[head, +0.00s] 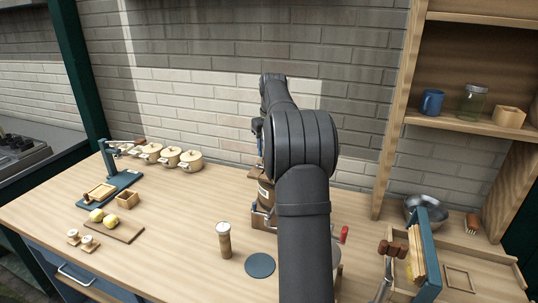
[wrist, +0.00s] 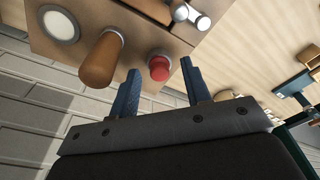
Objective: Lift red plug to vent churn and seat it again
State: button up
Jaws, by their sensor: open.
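The red plug (wrist: 159,66) sits in a pale collar on the churn's wooden lid (wrist: 140,25) in the wrist view. My gripper (wrist: 160,66) is open, and its two blue fingers show on either side of the plug with a gap to each. I cannot tell how far the fingertips reach down along the plug. The lid also bears a round pale window (wrist: 59,25), a brown wooden knob (wrist: 101,58) and a metal fitting (wrist: 190,14). In the head view my arm hides most of the churn (head: 266,192) and the plug.
A small red object (head: 344,234) stands right of my arm. Lidded pots (head: 189,160) stand at the back left, and a blue-ended rack (head: 428,255) at the right.

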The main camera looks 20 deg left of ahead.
grip_shut()
notch_tip(320, 180, up, 10)
dwell(0.8)
